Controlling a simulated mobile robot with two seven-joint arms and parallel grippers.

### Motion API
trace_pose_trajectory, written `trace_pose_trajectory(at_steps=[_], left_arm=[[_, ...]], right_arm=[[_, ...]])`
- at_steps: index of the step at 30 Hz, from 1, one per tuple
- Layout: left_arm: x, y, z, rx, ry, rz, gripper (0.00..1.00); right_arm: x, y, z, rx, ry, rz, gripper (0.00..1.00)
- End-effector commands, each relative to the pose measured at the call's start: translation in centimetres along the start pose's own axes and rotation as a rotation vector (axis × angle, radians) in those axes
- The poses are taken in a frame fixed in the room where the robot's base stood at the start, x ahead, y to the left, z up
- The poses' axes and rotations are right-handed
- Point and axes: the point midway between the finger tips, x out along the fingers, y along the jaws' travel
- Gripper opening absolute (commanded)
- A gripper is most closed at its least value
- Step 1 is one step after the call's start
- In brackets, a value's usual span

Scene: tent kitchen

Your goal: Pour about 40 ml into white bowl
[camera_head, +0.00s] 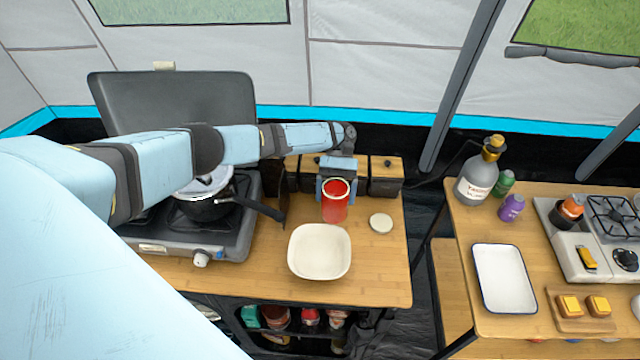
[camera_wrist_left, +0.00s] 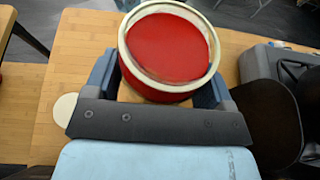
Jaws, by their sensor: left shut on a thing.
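The white bowl (camera_head: 319,275) stands on the wooden table near its front; the part of its inside that shows is plain white. My left gripper (camera_head: 336,190) is shut on a red container (camera_head: 335,212) just behind the bowl. The container is also in the left wrist view (camera_wrist_left: 168,48), with a cream rim and red contents close under it. It looks roughly upright, and I see no stream leaving it. The bowl cannot be made out in the left wrist view. My right gripper is not in view.
A pale round disc (camera_head: 381,222) lies right of the container. A camp stove (camera_head: 190,240) with a lidded pot (camera_head: 207,208) stands at left, its handle reaching toward the bowl. Dark-and-wood boxes (camera_head: 385,176) stand behind. A second table at right holds a white tray (camera_head: 503,279).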

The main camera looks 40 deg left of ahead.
Motion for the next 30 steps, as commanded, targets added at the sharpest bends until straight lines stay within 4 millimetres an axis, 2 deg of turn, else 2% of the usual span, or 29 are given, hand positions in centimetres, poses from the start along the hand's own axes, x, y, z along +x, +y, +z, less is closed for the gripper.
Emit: trace_pose_trajectory(at_steps=[14, 30], left_arm=[[0.2, -0.1, 0.5, 0.025, 0.067, 0.009, 0.32], [1.4, -0.7, 2.0, 0.099, 0.390, 0.041, 0.32]], right_arm=[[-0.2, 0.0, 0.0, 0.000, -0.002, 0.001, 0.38], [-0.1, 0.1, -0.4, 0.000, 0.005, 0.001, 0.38]])
